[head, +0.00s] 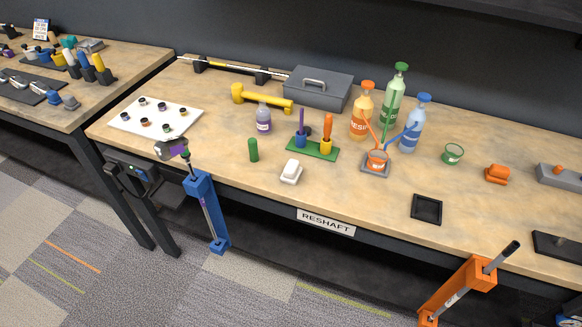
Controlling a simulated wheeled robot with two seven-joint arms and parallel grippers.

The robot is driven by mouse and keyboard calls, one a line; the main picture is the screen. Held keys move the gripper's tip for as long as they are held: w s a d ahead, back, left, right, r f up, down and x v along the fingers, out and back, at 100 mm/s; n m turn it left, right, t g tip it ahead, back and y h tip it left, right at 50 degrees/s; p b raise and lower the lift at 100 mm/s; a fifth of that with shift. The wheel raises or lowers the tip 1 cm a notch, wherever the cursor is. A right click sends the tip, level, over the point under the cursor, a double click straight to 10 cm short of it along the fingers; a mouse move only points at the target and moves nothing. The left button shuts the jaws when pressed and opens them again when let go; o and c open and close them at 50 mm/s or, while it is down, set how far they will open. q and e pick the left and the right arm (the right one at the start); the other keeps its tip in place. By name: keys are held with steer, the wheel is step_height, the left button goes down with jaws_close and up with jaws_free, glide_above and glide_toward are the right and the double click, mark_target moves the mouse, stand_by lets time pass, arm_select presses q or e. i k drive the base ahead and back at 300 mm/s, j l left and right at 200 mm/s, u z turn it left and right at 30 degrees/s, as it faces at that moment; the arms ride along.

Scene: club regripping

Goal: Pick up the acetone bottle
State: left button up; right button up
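No bottle carries a label that I can read as acetone. A small clear bottle with a purple label (264,118) stands upright behind the green brush stand. To its right stand an orange bottle marked like "RESIN" (361,112), a taller green bottle (394,95) and a blue bottle (412,126), all upright. Neither of my grippers shows in the head view.
The wooden bench (220,152) also holds a green stand (312,150) with brushes, a green cylinder (253,149), a white block (291,171) and a grey toolbox (318,88). A blue holder (205,212) and an orange holder (458,290) stand at the front edge with club parts.

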mark_target(263, 114)
steer(key=i+j, duration=0.1)
steer(key=j, duration=0.4)
steer(key=i+j, duration=0.1)
steer(key=j, duration=0.4)
steer(key=i+j, duration=0.1)
steer(key=j, duration=0.4)
